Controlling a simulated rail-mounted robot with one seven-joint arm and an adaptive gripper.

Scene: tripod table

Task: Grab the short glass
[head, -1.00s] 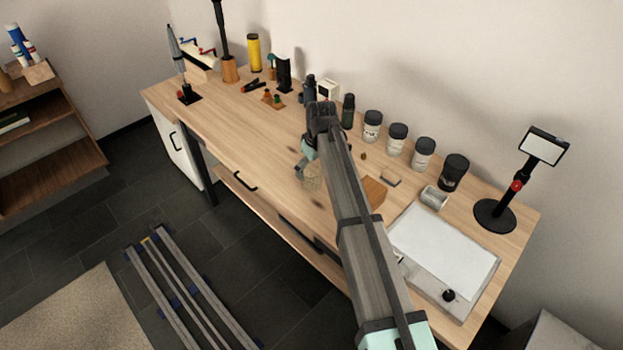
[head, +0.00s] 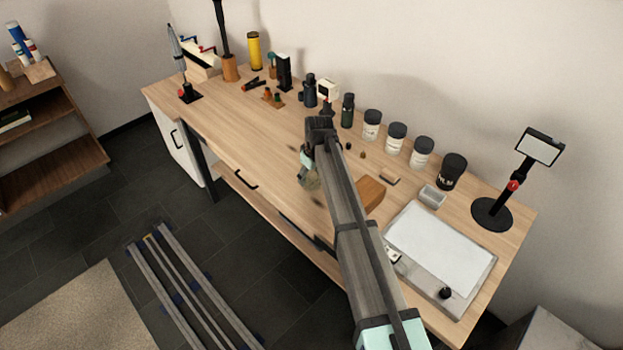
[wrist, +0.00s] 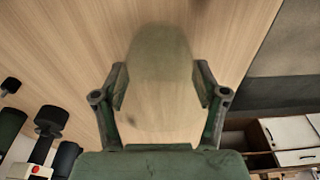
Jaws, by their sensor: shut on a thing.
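The short glass (wrist: 160,75) is see-through with a faint greenish tint. In the wrist view it fills the space between the two fingers of my gripper (wrist: 161,92), which press on its left and right sides. In the head view the glass (head: 311,181) shows at the lower end of my gripper (head: 307,170), over the front middle part of the table. My arm hides part of the gripper there. I cannot tell whether the glass touches the tabletop.
The wooden table (head: 235,135) is clear to the left of my gripper. An orange-brown block (head: 371,193) lies just right of my arm. Several jars (head: 396,137) stand along the back, with a white board (head: 440,250) at the right and a black stand (head: 493,213) behind it.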

